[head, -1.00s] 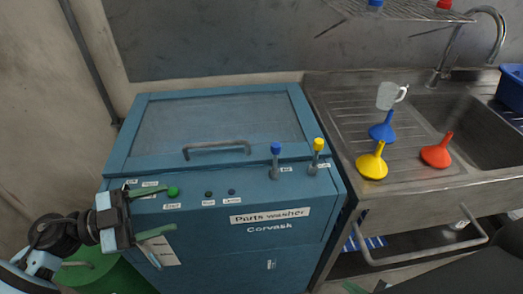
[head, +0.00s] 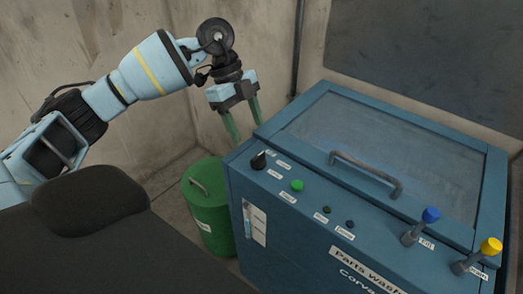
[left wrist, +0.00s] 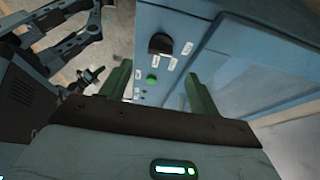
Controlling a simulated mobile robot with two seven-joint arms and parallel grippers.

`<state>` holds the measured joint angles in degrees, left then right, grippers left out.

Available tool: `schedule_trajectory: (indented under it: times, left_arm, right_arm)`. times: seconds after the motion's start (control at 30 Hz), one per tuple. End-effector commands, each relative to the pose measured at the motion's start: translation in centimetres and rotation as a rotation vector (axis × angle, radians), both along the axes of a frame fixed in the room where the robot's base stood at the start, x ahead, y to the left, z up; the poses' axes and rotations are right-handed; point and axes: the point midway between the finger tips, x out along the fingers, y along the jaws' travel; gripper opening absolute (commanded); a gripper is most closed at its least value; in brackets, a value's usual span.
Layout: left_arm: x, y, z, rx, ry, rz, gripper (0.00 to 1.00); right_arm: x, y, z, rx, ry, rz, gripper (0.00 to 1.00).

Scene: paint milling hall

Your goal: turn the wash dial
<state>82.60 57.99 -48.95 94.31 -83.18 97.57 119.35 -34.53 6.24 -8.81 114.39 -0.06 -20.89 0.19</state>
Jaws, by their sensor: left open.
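The wash dial, a black knob (head: 258,160), sits at the left end of the blue parts washer's sloped panel (head: 315,205). It also shows in the left wrist view (left wrist: 160,44), beyond my fingers. My left gripper (head: 246,130) is open and empty, its green fingers pointing down above the washer's left end, apart from the dial. The fingers also show in the left wrist view (left wrist: 157,84), with the dial above the gap between them. A dark shape at the left of that view may be my right gripper; its jaws are unclear.
A green button (head: 297,185), two small dark buttons and blue (head: 430,215) and yellow (head: 490,246) valve knobs line the panel. A lid handle (head: 365,172) rises behind it. A green drum (head: 207,208) stands left of the washer, near the wall.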

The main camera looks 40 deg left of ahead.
Motion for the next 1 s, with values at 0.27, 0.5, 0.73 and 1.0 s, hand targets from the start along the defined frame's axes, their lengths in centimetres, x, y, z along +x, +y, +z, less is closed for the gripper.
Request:
schedule_trajectory:
  times: [0.27,0.5,0.73,1.0]
  left_arm:
    - [-0.2,-1.2,-2.7,-0.002,0.003,-0.006,0.62]
    - [-0.2,-2.5,-5.8,-0.003,0.001,-0.006,0.62]
    - [-0.3,-3.1,-7.1,-0.003,-0.001,-0.006,0.62]
    - [-0.3,-3.1,-7.2,-0.004,-0.002,-0.006,0.6]
  right_arm:
    - [0.0,0.0,-0.1,0.0,0.0,0.002,0.0]
    - [0.0,0.0,-0.1,-0.001,0.001,0.002,0.0]
    - [0.0,0.0,-0.1,0.0,0.0,0.002,0.0]
    - [0.0,0.0,-0.1,0.0,0.0,0.002,0.0]
